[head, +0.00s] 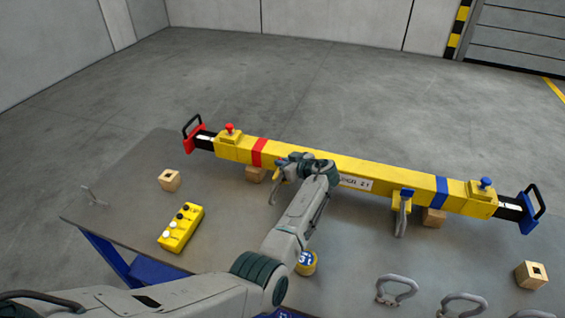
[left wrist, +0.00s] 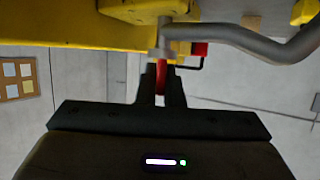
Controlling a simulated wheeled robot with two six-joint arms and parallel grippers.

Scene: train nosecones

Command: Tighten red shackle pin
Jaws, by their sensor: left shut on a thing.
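The yellow lifting beam (head: 325,170) lies across the table with a red band and red end at the left, and a blue band and blue end at the right. A grey shackle (head: 276,190) hangs by the beam near the red band; its curved bow (left wrist: 250,42) shows close up in the left wrist view. My left gripper (head: 291,162) is at this shackle. In the left wrist view its fingers are shut on the red shackle pin (left wrist: 161,80), just under the shackle's grey eye. The pin's far end and thread are hidden. My right gripper is not in view.
A second shackle (head: 402,218) hangs at the beam's right part. Loose shackles (head: 396,289) lie at the table's front right. A yellow control box (head: 181,228), wooden blocks (head: 170,180) and a yellow-blue round item (head: 306,263) stand on the grey table (head: 135,190).

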